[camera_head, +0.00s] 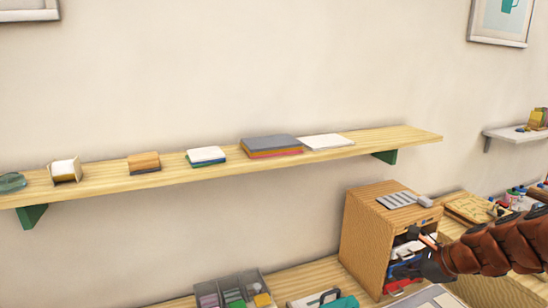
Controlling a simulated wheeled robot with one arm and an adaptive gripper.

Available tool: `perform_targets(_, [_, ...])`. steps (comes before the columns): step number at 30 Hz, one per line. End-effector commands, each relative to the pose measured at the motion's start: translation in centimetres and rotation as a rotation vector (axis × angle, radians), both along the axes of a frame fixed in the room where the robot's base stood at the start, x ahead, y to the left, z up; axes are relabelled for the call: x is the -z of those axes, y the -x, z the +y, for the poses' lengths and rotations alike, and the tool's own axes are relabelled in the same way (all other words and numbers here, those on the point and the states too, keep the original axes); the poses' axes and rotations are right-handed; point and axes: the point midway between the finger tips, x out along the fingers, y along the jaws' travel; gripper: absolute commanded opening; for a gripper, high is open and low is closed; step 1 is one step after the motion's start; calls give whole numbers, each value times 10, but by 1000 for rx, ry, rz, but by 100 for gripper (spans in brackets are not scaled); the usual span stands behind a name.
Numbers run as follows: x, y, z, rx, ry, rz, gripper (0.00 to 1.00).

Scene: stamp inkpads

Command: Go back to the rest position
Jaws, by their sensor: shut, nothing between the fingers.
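My brown segmented arm reaches in from the right edge. It ends in my dark gripper (433,268), which is small and partly lost against the dark opening of a wooden cabinet (367,240). My gripper is shut and holds nothing. It is in front of the cabinet's open side, at the lower right. I cannot tell whether it touches anything there.
The cabinet holds red, blue and white items; a grey slotted piece (403,200) lies on top. A wall shelf (110,182) carries pads and paper stacks. Below are a grey compartment tray (212,285) and a teal item (340,301). A wooden board (470,207) and bottles stand right.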

Motion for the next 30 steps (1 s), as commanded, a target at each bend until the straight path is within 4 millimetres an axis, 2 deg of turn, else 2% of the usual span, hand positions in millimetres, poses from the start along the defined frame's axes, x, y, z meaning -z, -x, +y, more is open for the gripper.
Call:
perform_targets(1, [-3, 10, 30, -121, 53, -3, 0])
perform_targets(6, [-6, 53, 104, -506, 228, -21, 0])
perform_targets(9, [-4, 86, 136, -729, 320, -28, 0])
perform_targets(13, [-1, 132, 167, -1013, 429, -38, 0])
perform_targets(15, [1, 158, 178, -1163, 485, -44, 0])
perform_targets(20, [6, 217, 188, -1497, 593, -46, 0])
perform_targets(24, [9, 262, 184, -1761, 671, -44, 0])
perform_targets(27, [11, 288, 177, -1909, 699, -38, 0])
perform_targets(30, [13, 305, 171, -2011, 718, -31, 0])
